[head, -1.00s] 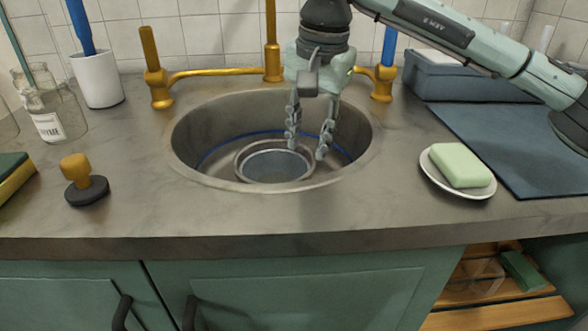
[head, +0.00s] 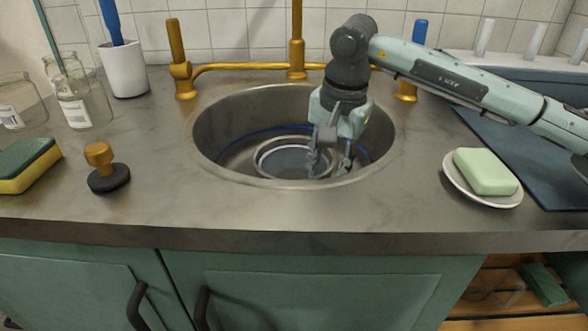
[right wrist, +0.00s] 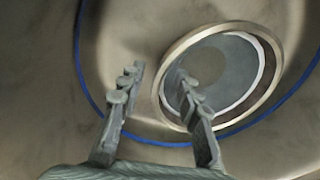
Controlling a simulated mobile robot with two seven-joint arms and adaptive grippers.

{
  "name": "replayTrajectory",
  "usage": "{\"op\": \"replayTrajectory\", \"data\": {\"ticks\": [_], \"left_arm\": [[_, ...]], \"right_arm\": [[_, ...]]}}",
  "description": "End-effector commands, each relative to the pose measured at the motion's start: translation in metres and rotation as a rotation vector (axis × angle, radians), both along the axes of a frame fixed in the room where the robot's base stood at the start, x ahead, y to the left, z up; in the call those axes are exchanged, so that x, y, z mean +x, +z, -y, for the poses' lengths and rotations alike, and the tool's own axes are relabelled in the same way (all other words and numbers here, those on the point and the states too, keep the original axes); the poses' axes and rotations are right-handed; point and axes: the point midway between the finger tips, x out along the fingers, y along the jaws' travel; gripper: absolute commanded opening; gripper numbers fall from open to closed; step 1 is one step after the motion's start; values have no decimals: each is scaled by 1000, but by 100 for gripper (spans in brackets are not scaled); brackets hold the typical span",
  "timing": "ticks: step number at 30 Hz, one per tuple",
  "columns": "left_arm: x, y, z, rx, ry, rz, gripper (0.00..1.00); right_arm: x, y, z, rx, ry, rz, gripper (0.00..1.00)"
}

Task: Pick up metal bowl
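The metal bowl (head: 285,160) is a round, shallow-looking grey dish with a pale rim, resting low in the steel sink (head: 215,125). In the right wrist view the bowl (right wrist: 230,60) lies ahead and to the right. My right gripper (head: 329,168) is inside the sink at the bowl's right side, fingers pointing down, open and empty. In the right wrist view its fingers (right wrist: 160,82) are spread; one overlaps the bowl's inside and the other is outside the rim. I cannot tell whether either finger touches the bowl. My left gripper is not in view.
A brass tap (head: 297,45) stands behind the sink. Green soap on a white dish (head: 452,180) sits right, a stopper (head: 108,175) and a sponge (head: 25,165) left. The front counter strip is clear.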

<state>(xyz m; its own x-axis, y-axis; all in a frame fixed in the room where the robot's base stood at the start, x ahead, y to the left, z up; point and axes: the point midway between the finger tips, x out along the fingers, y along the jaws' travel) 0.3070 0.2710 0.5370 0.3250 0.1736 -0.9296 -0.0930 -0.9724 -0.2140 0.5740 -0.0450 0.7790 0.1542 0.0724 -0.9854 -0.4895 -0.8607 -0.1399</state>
Motion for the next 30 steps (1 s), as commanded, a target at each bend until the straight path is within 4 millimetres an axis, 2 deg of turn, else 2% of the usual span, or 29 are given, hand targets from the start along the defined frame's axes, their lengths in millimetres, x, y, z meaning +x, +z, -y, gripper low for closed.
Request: {"op": "replayTrajectory", "data": {"ticks": [1, 9, 30], "left_arm": [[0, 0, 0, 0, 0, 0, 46], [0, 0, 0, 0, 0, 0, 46], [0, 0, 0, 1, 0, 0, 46]], "right_arm": [[0, 0, 0, 0, 0, 0, 33], [0, 1, 0, 0, 0, 0, 0], [1, 3, 0, 2, -1, 3, 0]]}}
